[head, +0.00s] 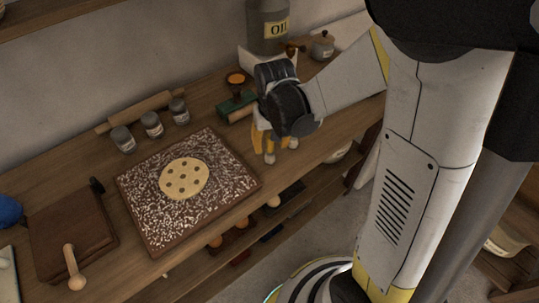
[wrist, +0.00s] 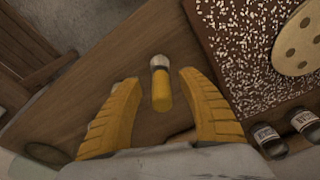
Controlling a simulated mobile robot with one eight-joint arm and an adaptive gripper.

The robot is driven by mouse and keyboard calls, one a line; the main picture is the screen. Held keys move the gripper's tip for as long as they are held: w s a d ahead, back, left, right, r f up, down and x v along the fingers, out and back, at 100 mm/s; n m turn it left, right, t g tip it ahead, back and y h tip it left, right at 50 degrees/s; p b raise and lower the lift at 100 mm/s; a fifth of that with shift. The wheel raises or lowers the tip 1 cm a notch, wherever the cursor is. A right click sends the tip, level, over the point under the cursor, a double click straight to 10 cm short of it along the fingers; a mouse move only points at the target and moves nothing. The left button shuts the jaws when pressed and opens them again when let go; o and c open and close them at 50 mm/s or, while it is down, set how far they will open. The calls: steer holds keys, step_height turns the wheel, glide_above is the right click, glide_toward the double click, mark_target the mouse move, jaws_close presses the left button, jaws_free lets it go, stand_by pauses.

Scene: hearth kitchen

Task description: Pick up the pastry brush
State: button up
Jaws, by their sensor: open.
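In the wrist view, a short thing with a yellow-orange body and a pale, silvery end lies between my fingers; I take it for the pastry brush (wrist: 161,92), though its bristles are not clear. My gripper (wrist: 160,82) is open, with one yellow ribbed finger to each side of it and wood showing in the gaps. In the head view my gripper (head: 275,149) points down over the counter, right of the brown pastry board. There, I cannot clearly tell the brush from my yellow fingers, and my wrist hides part of the area.
The floury board (head: 148,220) carries a round dough (head: 184,178). Several jars (head: 152,124) and a rolling pin (head: 140,110) are behind it. A green item (head: 235,104), an oil container (head: 268,25) and a small pot (head: 322,46) are near my wrist. The counter's front edge is close.

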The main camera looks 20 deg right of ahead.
mark_target(270, 150)
steer(key=f, duration=0.1)
steer(key=f+b, duration=0.1)
steer(key=f, duration=0.1)
steer(key=shift+w+f, duration=0.3)
steer(key=shift+r, duration=0.1)
jaws_close()
steer(key=shift+r, duration=0.1)
